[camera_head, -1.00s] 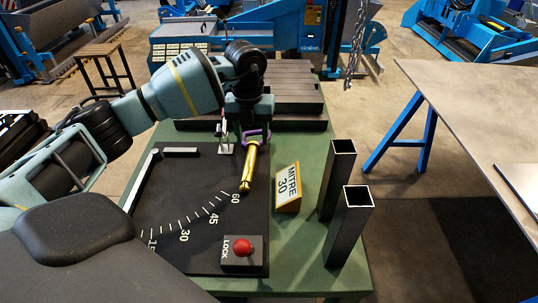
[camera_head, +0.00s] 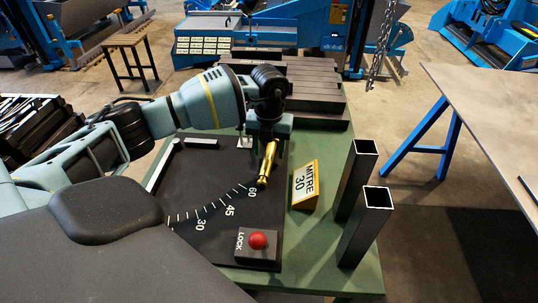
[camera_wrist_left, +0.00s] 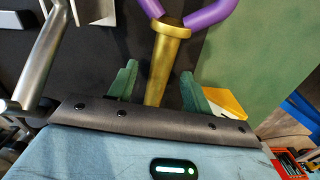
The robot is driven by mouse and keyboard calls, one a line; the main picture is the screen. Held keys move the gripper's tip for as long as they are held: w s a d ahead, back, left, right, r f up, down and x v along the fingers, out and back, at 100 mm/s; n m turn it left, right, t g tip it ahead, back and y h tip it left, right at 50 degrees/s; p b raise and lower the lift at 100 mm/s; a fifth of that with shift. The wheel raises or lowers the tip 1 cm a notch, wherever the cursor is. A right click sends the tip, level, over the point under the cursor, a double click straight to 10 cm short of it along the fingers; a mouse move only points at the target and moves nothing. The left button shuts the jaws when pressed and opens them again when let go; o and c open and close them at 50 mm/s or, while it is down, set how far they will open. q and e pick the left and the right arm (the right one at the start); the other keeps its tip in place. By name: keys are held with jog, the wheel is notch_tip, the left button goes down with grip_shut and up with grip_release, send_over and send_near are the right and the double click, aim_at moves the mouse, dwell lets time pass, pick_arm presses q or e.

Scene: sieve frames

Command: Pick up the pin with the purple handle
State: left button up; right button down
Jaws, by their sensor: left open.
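The pin is a gold rod (camera_head: 267,165) that leans over the dark mitre plate (camera_head: 200,241) near the 60 mark. Its purple handle shows in the left wrist view (camera_wrist_left: 208,14) at the top of the gold shaft (camera_wrist_left: 165,50); in the head view my gripper hides it. My left gripper (camera_head: 268,146) is at the upper end of the pin. In the left wrist view its two green fingers stand apart on either side of the gold shaft (camera_wrist_left: 157,85), open. I cannot tell whether either finger touches it. My right gripper is not in view.
A yellow sign reading MITRE 30 (camera_head: 305,186) stands just right of the pin. Two upright square tubes (camera_head: 365,228) stand further right on the green table (camera_head: 235,277). A LOCK box with a red button (camera_head: 258,240) sits in front. Dark bars (camera_head: 310,85) lie behind.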

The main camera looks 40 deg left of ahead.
pick_arm(q)
jog(key=shift+f, duration=0.7)
jog(key=shift+c, duration=0.4)
grip_shut()
jog(key=shift+r, duration=0.1)
